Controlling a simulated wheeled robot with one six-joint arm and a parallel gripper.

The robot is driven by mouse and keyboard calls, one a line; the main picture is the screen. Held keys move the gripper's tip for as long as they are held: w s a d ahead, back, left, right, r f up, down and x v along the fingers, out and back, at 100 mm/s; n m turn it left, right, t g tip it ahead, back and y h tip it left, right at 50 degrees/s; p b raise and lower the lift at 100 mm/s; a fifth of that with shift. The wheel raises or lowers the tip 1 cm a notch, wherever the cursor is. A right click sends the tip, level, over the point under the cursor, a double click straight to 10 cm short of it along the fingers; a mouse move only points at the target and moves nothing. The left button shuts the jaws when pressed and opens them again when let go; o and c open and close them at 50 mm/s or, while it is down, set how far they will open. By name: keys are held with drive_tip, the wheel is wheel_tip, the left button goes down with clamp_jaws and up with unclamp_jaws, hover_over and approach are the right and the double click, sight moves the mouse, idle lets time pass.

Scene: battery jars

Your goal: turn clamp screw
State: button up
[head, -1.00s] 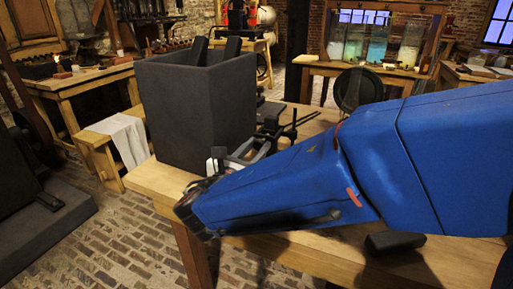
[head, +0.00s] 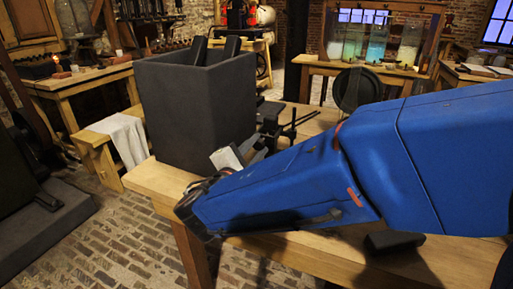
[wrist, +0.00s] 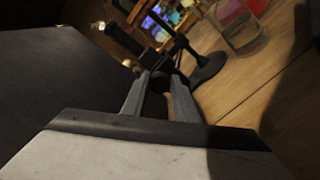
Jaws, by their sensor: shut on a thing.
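The black clamp (head: 272,112) stands on the wooden bench beside the large dark jar (head: 193,113). In the wrist view, a dark rod and rounded foot (wrist: 208,68) lie beyond my fingers. My gripper (head: 262,149) is at the near side of the clamp, low beside the jar's right face. In the wrist view, the two grey fingers of my gripper (wrist: 158,76) are closed on the dark end of the clamp screw (wrist: 159,82). The contact itself is small and dark, and my blue arm hides part of the bench by it.
A round dark disc (head: 356,90) stands behind my arm. A black block (head: 394,242) lies near the front edge. A glass vessel (wrist: 240,32) shows beyond the clamp.

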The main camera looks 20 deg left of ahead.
drive_tip(key=shift+m, duration=1.7)
drive_tip(key=shift+f, duration=0.1)
drive_tip(key=o, duration=1.1)
drive_tip(key=shift+c, duration=0.2)
drive_tip(key=s, duration=0.5)
drive_tip(key=s+a, duration=0.1)
drive_tip(key=s, duration=1.1)
drive_tip(key=shift+s+a, duration=0.15)
drive_tip(key=shift+s, duration=0.05)
